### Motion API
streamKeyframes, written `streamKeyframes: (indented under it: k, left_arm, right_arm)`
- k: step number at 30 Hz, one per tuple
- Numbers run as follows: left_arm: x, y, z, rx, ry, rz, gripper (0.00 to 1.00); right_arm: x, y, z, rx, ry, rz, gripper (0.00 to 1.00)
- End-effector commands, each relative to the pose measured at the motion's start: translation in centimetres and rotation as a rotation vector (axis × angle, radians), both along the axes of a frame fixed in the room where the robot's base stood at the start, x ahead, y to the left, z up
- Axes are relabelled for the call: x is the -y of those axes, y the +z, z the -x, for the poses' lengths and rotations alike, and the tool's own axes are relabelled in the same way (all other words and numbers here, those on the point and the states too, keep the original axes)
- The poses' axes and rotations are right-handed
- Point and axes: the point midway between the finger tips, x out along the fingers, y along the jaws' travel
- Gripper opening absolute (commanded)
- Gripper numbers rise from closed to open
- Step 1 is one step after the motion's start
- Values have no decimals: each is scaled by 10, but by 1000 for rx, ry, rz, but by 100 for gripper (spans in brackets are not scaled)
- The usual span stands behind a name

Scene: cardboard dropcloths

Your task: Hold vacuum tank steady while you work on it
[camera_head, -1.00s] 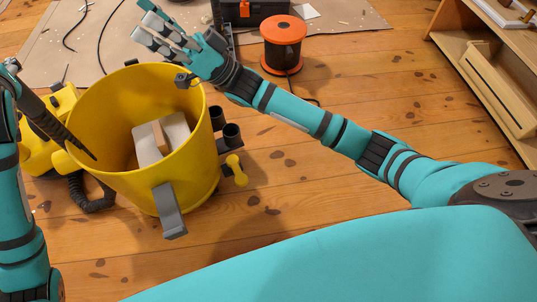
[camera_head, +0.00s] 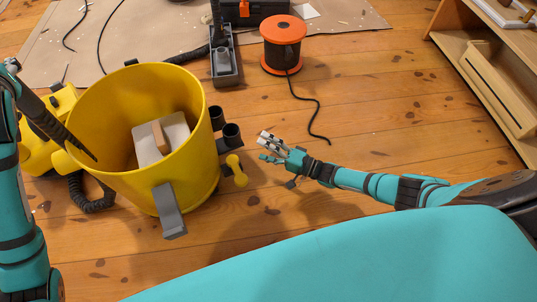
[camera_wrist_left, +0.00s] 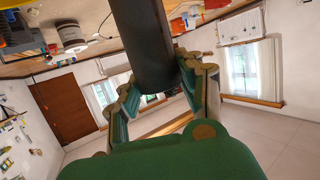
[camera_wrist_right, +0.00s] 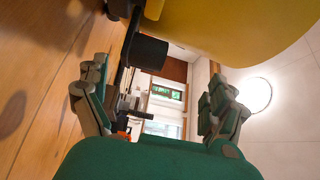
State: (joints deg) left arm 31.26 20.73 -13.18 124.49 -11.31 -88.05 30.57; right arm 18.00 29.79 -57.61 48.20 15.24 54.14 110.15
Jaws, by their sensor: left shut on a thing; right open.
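The yellow vacuum tank (camera_head: 190,180) stands open and upright on the floor in the head view, with a grey latch (camera_head: 169,210) in front and black ports (camera_head: 232,137) on its right. Pale blocks (camera_head: 160,138) lie inside it. My left gripper (camera_wrist_left: 163,85) is shut on a dark tube (camera_wrist_left: 140,40) in the left wrist view. In the head view a dark tapered nozzle (camera_head: 58,128) runs from the left arm across the tank's left rim. My right gripper (camera_head: 272,147) is open and empty, right of the tank and apart from it. The tank shows overhead in the right wrist view (camera_wrist_right: 230,25).
A yellow machine part (camera_head: 35,150) with a ribbed black hose (camera_head: 92,203) lies left of the tank. An orange cable reel (camera_head: 284,45), a grey floor nozzle (camera_head: 225,62) and a dark toolbox (camera_head: 262,10) are behind. A wooden shelf (camera_head: 490,75) stands right. Floor right of the tank is mostly clear.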

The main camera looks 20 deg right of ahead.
Motion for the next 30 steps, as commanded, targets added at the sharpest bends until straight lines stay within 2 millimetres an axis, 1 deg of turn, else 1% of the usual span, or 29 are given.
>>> streamKeyframes:
  k: [1, 3, 5, 8, 11, 21, 30]
  left_arm:
    - [0, 0, 0, 1, 0, 0, 5]
    - [0, 0, 0, 1, 0, 0, 5]
    - [0, 0, 0, 1, 0, 0, 5]
    - [0, 0, 0, 1, 0, 0, 5]
    - [0, 0, 0, 1, 0, 0, 5]
    - [0, 0, 0, 1, 0, 0, 5]
    - [0, 0, 0, 1, 0, 0, 5]
  right_arm:
    - [3, -9, 6, -23, -5, 2, 95]
    - [5, -16, 11, -44, -8, 6, 95]
    - [5, -20, 12, -53, -10, 7, 95]
    - [0, -21, 7, -57, -11, 6, 95]
    - [-11, -20, -3, -55, -10, 4, 95]
    - [-58, -20, -52, -55, -9, 7, 95]
    - [-73, -21, -69, -56, -11, 7, 95]
